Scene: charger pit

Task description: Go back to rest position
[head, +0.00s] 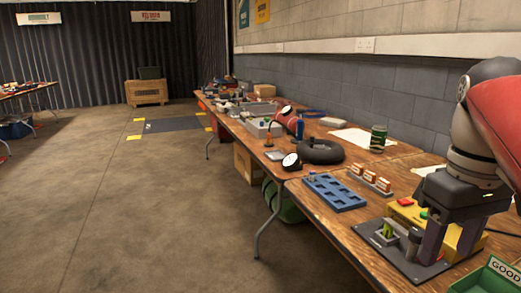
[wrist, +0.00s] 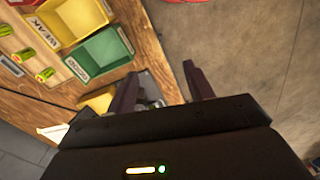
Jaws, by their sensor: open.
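My gripper (head: 447,250) hangs from the arm at the right of the head view, over or in front of a yellow charger box (head: 407,212) on a dark base plate (head: 378,243). A small green piece (head: 388,230) stands in a grey holder on that plate, left of the fingers. In the wrist view my gripper (wrist: 160,78) has its two dark fingers spread apart. The charger box (wrist: 98,101) is partly hidden behind a finger there.
A green bin marked GOOD (head: 492,276) and a yellow WEAK bin (wrist: 75,18) stand on the wooden table (wrist: 150,50). Several green cells (wrist: 22,55) lie beside them.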

